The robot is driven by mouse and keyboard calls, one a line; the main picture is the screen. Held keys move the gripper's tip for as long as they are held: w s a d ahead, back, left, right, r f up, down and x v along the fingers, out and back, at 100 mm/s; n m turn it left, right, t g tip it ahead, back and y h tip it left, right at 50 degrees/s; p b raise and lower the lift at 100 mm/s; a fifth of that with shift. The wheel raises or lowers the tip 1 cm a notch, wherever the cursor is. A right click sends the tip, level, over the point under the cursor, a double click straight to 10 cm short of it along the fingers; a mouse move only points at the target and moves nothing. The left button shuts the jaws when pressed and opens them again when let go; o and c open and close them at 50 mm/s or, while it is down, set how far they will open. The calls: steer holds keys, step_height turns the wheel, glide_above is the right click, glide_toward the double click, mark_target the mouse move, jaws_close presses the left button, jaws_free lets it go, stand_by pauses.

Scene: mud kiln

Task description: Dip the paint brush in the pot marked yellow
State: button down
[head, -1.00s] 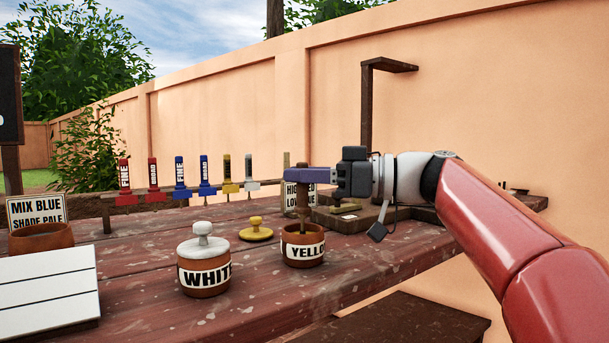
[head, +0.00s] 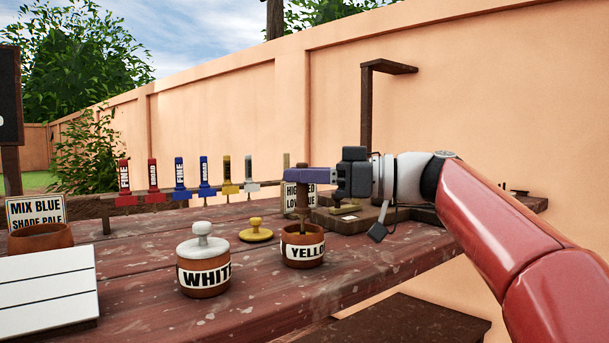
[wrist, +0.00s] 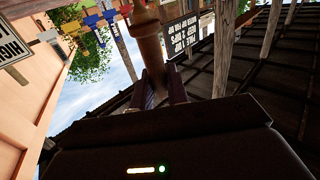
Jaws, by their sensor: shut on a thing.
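The clay pot marked yellow (head: 303,252) stands uncovered on the wooden table, its label facing me. My gripper (head: 303,176) is above it, with its purple fingers shut on a brown paint brush (head: 303,197). The brush hangs upright and its lower end reaches the pot's mouth; the tip is hidden by the rim. In the wrist view the brush handle (wrist: 147,40) runs between the two fingers (wrist: 162,88). The yellow lid (head: 256,230) lies on the table left of the pot.
A lidded pot marked white (head: 204,270) stands to the left. A rack of fine and broad brushes (head: 180,180) is behind. A clay bowl (head: 40,237) and white board (head: 48,290) are at far left. A dark stand (head: 366,130) rises behind my gripper.

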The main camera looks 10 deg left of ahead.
steer(key=shift+r+p, duration=2.65)
steer(key=shift+r, duration=0.85)
